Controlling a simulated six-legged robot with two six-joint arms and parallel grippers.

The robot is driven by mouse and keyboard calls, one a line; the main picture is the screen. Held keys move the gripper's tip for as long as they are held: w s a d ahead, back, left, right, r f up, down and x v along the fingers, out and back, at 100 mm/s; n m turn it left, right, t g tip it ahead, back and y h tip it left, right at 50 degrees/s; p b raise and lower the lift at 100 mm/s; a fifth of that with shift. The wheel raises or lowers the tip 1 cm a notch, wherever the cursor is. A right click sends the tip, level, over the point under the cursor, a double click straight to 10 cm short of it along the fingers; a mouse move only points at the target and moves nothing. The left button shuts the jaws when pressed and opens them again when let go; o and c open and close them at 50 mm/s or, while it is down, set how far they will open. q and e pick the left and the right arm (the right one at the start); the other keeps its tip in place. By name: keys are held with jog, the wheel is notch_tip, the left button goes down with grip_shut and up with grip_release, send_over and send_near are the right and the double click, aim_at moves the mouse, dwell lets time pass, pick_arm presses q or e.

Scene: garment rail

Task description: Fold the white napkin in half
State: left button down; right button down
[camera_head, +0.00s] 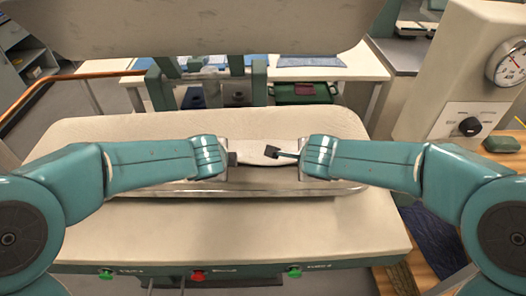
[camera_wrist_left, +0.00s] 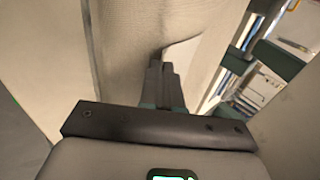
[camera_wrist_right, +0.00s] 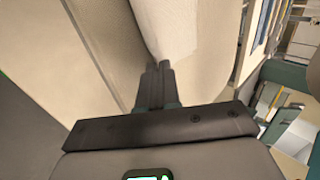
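The white napkin (camera_head: 262,146) lies on the cream padded board, between my two grippers in the head view, and my arms cover its sides. My left gripper (camera_head: 232,158) is at its left part. In the left wrist view the fingers (camera_wrist_left: 161,66) are close together, with a napkin edge (camera_wrist_left: 183,56) right at their tips. My right gripper (camera_head: 271,152) is over the napkin's right part. In the right wrist view its fingers (camera_wrist_right: 157,68) are close together and the napkin (camera_wrist_right: 168,27) begins at their tips. I cannot tell whether cloth is pinched in either gripper.
The padded board (camera_head: 140,127) has a metal front edge (camera_head: 290,190). A large raised cream pad (camera_head: 200,25) hangs above and behind it. A cream box with a dial (camera_head: 463,75) stands at the right. A green case (camera_head: 303,92) is behind. The board's left end is clear.

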pick_arm(q)
jog(key=c, duration=1)
grip_release()
jog(key=shift+w+f, duration=0.1)
jog(key=shift+w, duration=0.1)
pick_arm(e)
jog(key=c, duration=1)
grip_release()
jog(key=shift+w+f, duration=0.1)
jog(key=shift+w, duration=0.1)
pick_arm(q)
jog(key=shift+s, duration=0.1)
pick_arm(e)
jog(key=shift+s, duration=0.1)
